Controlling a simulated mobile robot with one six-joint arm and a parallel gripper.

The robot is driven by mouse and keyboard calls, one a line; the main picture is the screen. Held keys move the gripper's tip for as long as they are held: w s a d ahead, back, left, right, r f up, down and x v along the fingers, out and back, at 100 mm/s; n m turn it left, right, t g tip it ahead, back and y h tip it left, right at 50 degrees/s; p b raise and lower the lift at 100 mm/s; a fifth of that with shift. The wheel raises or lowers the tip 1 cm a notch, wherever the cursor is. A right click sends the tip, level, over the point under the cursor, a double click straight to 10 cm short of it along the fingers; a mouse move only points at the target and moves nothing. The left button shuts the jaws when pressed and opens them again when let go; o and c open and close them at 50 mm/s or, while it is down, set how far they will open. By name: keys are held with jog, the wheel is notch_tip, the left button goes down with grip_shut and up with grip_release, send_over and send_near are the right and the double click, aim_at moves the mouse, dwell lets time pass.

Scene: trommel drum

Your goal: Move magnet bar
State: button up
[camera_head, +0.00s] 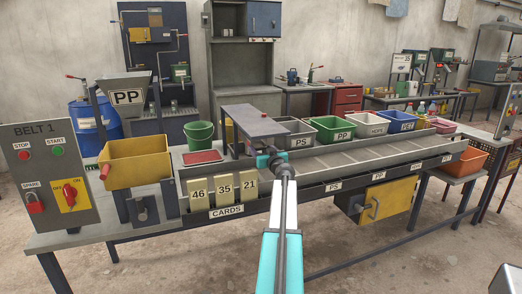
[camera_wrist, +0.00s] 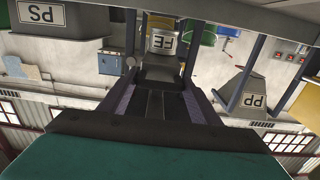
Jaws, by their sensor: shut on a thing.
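My gripper (camera_head: 268,160) is at the near side of the sorting belt, under the raised dark grey slab with a small red knob (camera_head: 252,121). In the wrist view, which is upside down, my two dark fingers (camera_wrist: 155,103) are shut on a dark piece (camera_wrist: 160,76), which I take to be the magnet bar. A pale block marked FE (camera_wrist: 163,42) shows just beyond it; I cannot tell whether the two are joined. In the head view my gripper and the slab hide most of the held piece.
The conveyor belt (camera_head: 365,158) runs right, with labelled bins such as the green PP bin (camera_head: 335,131) behind it. A yellow bin (camera_head: 135,165), green bucket (camera_head: 200,135), red tray (camera_head: 203,157) and CARDS holder (camera_head: 225,212) stand left. Posts under the slab leave little room.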

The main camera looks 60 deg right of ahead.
jog(key=b+x, duration=0.8)
jog(key=x, duration=0.2)
jog(key=shift+d+f, duration=0.15)
jog(key=shift+d, duration=0.05)
jog(key=shift+b+x, duration=0.75)
jog(key=shift+x, duration=0.6)
jog(key=shift+r, duration=0.35)
jog(key=o, duration=1.4)
jog(key=shift+w+f, duration=0.1)
jog(key=shift+w, duration=0.05)
jog(key=shift+a, duration=0.15)
